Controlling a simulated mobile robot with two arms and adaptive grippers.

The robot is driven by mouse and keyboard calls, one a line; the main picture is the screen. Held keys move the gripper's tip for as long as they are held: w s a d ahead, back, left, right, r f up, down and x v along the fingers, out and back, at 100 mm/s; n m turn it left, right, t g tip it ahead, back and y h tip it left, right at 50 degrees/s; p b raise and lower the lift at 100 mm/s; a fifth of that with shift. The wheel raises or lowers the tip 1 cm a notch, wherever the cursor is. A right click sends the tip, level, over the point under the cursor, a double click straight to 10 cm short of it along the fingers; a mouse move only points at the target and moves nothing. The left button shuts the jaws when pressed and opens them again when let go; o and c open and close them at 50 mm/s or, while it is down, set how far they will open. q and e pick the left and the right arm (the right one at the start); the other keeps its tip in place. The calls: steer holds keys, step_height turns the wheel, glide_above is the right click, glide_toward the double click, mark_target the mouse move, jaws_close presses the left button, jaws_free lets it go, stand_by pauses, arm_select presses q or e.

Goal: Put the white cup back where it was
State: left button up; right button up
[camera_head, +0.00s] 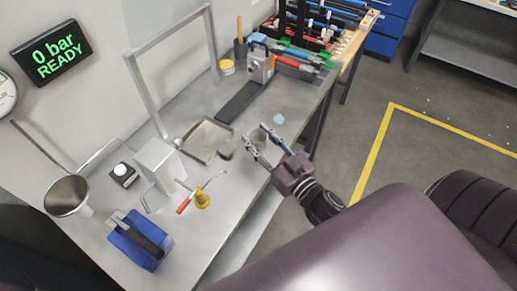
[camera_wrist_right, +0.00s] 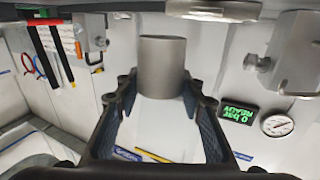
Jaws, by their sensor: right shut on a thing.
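The cup (camera_head: 258,135), pale grey in the pictures, is between the fingers of my right gripper (camera_head: 261,143). The gripper is shut on it, over the right front part of the grey bench. In the right wrist view the cup (camera_wrist_right: 162,66) shows as a plain grey cylinder between the two fingers of the right gripper (camera_wrist_right: 160,88). The fingers partly hide the cup in the head view. I cannot tell whether its base touches the bench. My left gripper is not in view.
A funnel (camera_head: 67,196), blue block (camera_head: 140,245) and yellow piece (camera_head: 203,200) are farther left.

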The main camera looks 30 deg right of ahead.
mark_target(262, 152)
steer(key=shift+f, duration=2.45)
steer(key=shift+b, duration=0.3)
steer(key=shift+f, duration=0.2)
steer(key=o, duration=0.9)
steer(key=shift+r, duration=0.1)
steer(key=shift+o, duration=0.2)
steer(key=shift+r, duration=0.25)
steer(key=s+d+b, duration=0.1)
steer(key=s+b, duration=0.1)
steer(key=s, duration=1)
steer(key=shift+d+b, duration=0.3)
steer(key=shift+d, duration=0.05)
